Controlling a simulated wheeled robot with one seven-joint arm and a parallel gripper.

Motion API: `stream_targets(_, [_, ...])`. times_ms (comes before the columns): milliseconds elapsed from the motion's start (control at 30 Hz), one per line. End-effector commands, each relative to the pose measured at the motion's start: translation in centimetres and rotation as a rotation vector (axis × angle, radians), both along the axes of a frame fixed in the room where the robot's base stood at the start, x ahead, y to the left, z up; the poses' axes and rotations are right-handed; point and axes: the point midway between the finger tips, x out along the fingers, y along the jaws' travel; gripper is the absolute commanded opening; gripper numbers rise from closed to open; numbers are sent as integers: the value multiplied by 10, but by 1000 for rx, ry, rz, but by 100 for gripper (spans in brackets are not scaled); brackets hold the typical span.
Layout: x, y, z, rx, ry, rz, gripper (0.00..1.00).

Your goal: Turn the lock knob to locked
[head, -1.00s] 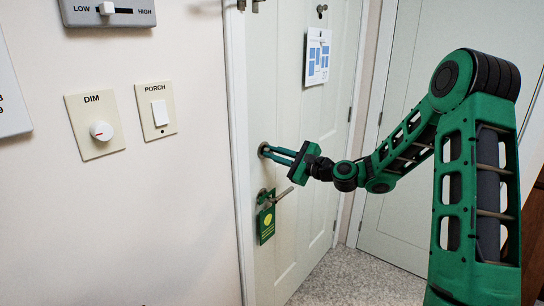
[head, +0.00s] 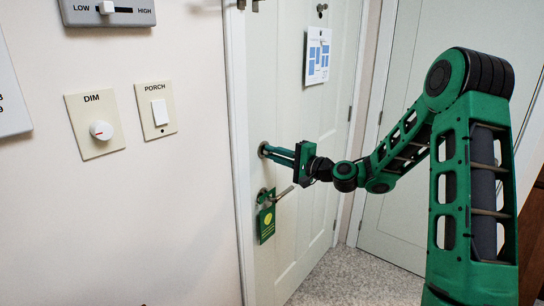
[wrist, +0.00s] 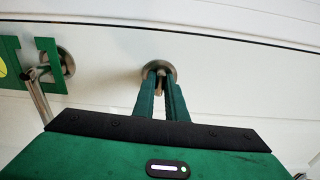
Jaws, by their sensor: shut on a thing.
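The lock knob (head: 262,149) is on the door's left edge, above the lever handle. In the wrist view its round metal plate (wrist: 160,66) shows, with a small brass-coloured turn piece between my fingers. My gripper (head: 270,152) reaches the door from the right, with its two green fingers closed on the knob. The fingertips also show in the wrist view (wrist: 159,88), one on each side of the turn piece. The fingers hide part of the knob, and I cannot read its lock position.
The lever handle (head: 284,194) with a green hanger tag (head: 266,220) is just below my gripper. A paper sheet (head: 318,56) hangs higher on the door. The DIM dial (head: 101,130) and PORCH switch (head: 158,113) are on the left wall.

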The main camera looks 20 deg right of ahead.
Motion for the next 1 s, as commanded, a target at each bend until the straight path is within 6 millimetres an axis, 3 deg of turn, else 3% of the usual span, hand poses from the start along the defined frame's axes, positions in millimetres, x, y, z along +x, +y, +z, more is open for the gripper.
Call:
stream_targets(667, [-2,3,-5,-56,-30,6,0])
stream_targets(700, [-2,3,-5,-56,-30,6,14])
stream_targets(767, [-2,3,-5,-55,-29,6,28])
stream_targets(1000, [-1,2,-3,-55,-34,3,30])
